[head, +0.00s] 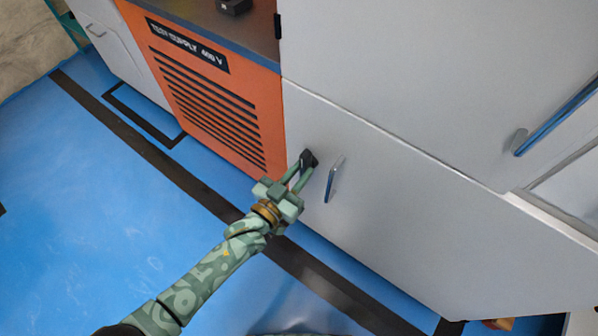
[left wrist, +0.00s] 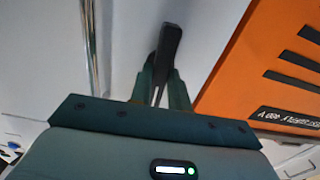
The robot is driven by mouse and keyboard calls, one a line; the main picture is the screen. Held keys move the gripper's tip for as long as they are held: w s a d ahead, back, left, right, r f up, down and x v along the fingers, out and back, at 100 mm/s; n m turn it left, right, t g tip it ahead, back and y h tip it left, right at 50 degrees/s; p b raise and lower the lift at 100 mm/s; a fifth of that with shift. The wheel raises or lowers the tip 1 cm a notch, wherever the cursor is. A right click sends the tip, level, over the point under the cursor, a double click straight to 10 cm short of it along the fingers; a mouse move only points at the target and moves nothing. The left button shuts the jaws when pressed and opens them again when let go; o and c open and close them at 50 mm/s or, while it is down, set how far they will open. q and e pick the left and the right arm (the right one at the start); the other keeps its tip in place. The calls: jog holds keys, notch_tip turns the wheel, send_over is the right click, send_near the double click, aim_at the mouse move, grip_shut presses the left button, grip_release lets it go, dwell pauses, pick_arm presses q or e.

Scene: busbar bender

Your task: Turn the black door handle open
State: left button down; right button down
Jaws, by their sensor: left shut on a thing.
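The black door handle (head: 308,158) sits on the lower grey cabinet door (head: 400,215), near its left edge beside the orange panel. My left gripper (head: 302,171) reaches it from below left and is shut on it. In the left wrist view the black handle (left wrist: 168,45) stands up between the two green fingers (left wrist: 160,85), its upper part sticking out past them. The fingers hide the lower part of the handle. My right gripper is not in view.
A metal bar handle (head: 333,179) is just right of the black handle. The orange slotted panel (head: 210,105) is to the left. A blue-grey bar handle (head: 556,117) is at upper right. The blue floor (head: 90,190) with black lines is clear at left.

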pick_arm(q)
jog(key=shift+f, duration=0.15)
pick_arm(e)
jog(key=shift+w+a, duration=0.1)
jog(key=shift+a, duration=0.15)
pick_arm(q)
jog(key=c, duration=1.3)
grip_release()
jog(key=shift+s+a, duration=0.1)
jog(key=shift+s+a+p, duration=0.2)
jog(key=shift+s+p, duration=0.05)
jog(key=shift+p, duration=0.05)
jog(key=p+v, duration=0.4)
jog(key=v, duration=1.1)
jog(key=shift+s+a, duration=0.15)
jog(key=shift+s, duration=0.1)
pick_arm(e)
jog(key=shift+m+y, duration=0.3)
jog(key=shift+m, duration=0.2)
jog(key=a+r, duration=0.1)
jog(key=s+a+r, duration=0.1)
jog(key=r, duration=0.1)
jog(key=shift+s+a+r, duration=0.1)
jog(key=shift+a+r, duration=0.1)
